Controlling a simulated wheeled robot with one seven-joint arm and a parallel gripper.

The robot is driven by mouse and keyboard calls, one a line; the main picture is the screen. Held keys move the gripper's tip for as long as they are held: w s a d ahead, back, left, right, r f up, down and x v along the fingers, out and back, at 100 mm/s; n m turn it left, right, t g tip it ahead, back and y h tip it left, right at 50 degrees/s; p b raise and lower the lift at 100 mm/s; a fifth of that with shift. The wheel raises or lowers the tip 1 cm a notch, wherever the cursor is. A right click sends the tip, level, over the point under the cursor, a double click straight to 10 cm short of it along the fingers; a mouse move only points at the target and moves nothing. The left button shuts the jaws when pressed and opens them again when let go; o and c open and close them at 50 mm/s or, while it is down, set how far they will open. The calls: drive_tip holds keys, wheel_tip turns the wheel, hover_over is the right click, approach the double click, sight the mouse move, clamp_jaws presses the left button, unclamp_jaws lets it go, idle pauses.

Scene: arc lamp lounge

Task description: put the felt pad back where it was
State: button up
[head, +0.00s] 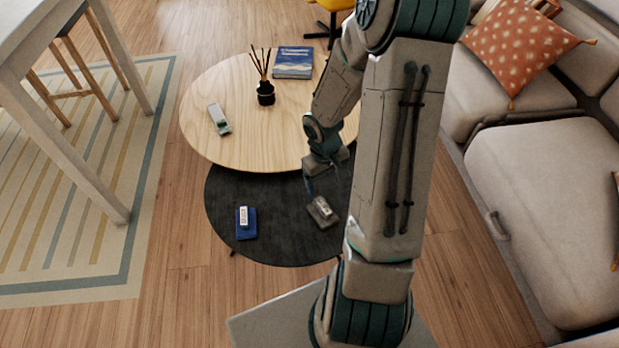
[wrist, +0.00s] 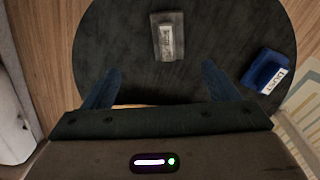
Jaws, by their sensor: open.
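I cannot tell for sure which item is the felt pad. A small grey block with a pale label (head: 322,212) lies on the dark round low table (head: 275,250); it also shows in the wrist view (wrist: 168,52). My gripper (wrist: 160,82) is open and empty above the dark table. The grey block lies beyond the fingertips, apart from them.
A pale wooden round table (head: 205,90) overlaps the dark one. It bears a grey-white item with a green part (head: 219,118), a reed diffuser (head: 265,94) and a blue book (head: 293,62). A sofa (head: 540,190) stands right, a white table (head: 110,190) left. My arm hides part of both round tables.

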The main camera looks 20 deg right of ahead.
drive_tip(key=s+a+r, duration=0.3)
drive_tip(key=a+r, duration=0.1)
drive_tip(key=r, duration=0.3)
drive_tip(key=s+a+r+t, duration=0.1)
drive_tip(key=s+a+r, duration=0.2)
drive_tip(key=r, duration=0.4)
drive_tip(key=s+a+r+m+y, duration=0.1)
drive_tip(key=s+a+r, duration=0.3)
drive_tip(key=r, duration=0.3)
drive_tip(key=shift+s+a+t, duration=0.35)
drive_tip(key=shift+s+t, duration=0.05)
drive_tip(key=shift+s, duration=0.25)
